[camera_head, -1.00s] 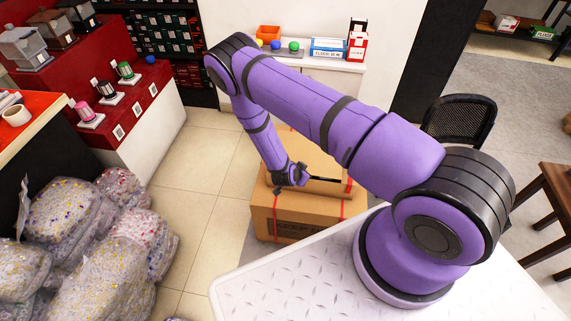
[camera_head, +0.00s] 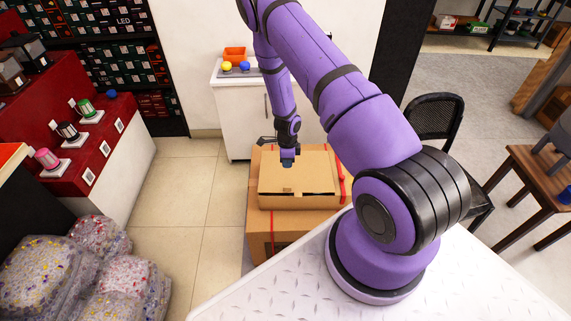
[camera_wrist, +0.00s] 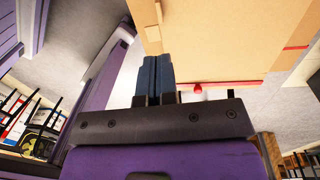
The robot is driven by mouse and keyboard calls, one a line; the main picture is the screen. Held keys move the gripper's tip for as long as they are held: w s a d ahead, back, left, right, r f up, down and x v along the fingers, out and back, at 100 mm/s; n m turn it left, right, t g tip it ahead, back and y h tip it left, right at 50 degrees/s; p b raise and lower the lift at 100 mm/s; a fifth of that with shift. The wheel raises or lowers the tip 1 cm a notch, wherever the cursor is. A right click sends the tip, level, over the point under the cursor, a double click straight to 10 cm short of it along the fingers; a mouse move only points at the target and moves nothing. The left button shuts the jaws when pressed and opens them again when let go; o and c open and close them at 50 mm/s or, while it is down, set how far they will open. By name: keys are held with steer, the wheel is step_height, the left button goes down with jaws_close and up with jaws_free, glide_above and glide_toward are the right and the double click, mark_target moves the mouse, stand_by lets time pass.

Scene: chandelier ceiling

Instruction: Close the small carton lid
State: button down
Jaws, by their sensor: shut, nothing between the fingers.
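The small brown carton (camera_head: 296,201) sits on a larger carton in the head view. Its lid (camera_head: 310,178) looks lying flat or nearly flat over the top, with thin dark gaps along the front edge. My gripper (camera_head: 288,164) points down at the lid's rear middle; I cannot tell whether it touches. In the wrist view, the shut, empty blue-grey fingers (camera_wrist: 153,76) are beside a broad cardboard surface (camera_wrist: 225,45). The carton's rear side is hidden.
The larger carton (camera_head: 258,232) with red straps stands beneath. A white cabinet (camera_head: 238,110) is behind it, and a black chair (camera_head: 436,125) stands to the right. Stuffed plastic bags (camera_head: 45,275) lie at left. The tiled floor between is clear.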

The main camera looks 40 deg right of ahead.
mark_target(287, 189)
steer(key=f, duration=1.1)
steer(key=shift+s+a+f, duration=0.1)
steer(key=shift+s+a, duration=0.2)
steer(key=shift+s, duration=0.1)
steer(key=f, duration=0.2)
steer(key=shift+s+a+f, duration=0.15)
steer(key=shift+s+f, duration=0.15)
steer(key=shift+f, duration=0.05)
steer(key=shift+s+a+f, duration=0.15)
steer(key=shift+s+f, duration=0.05)
steer(key=shift+f, duration=0.1)
steer(key=shift+r, duration=0.1)
